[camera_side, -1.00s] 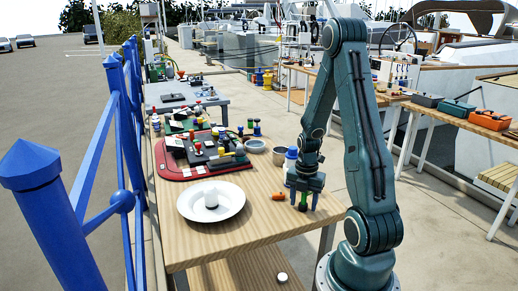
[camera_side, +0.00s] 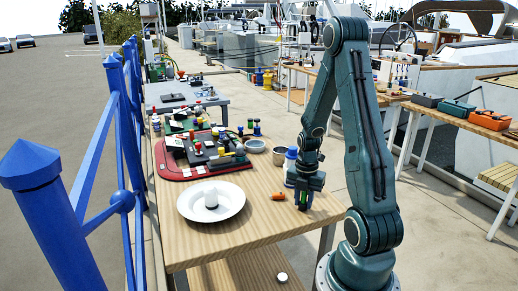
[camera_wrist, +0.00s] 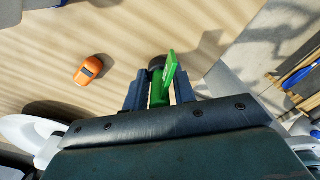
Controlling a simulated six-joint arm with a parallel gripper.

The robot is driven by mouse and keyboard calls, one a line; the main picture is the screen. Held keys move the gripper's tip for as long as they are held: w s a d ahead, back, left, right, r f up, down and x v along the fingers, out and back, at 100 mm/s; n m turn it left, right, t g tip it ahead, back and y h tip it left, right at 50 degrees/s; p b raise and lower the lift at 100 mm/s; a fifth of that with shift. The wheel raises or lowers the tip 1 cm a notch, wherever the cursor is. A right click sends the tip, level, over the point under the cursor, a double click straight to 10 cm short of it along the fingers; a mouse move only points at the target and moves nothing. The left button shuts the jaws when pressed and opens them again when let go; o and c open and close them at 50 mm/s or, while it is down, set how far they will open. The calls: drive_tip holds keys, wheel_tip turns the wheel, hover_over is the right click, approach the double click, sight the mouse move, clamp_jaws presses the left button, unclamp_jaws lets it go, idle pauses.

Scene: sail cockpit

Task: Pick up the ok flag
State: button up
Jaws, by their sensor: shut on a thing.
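The ok flag (camera_wrist: 169,72) is a small green piece with a dark round part at its far end. In the wrist view it stands between the two fingers of my gripper (camera_wrist: 159,90), which are shut on it. In the side view my gripper (camera_side: 305,202) is low over the right part of the wooden table, with a bit of green showing between its fingers. I cannot tell whether the flag still touches the table.
A small orange object (camera_wrist: 88,70) lies on the table (camera_side: 250,225) close by. A white plate (camera_side: 232,208) holding a white piece, a red tray (camera_side: 168,172) and a blue-and-white bottle (camera_side: 291,158) are also near. The table's front edge is bare.

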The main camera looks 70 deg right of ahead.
wheel_tip(320, 180, up, 20)
drive_tip(key=shift+f, duration=0.2)
idle(0.5)
idle(0.5)
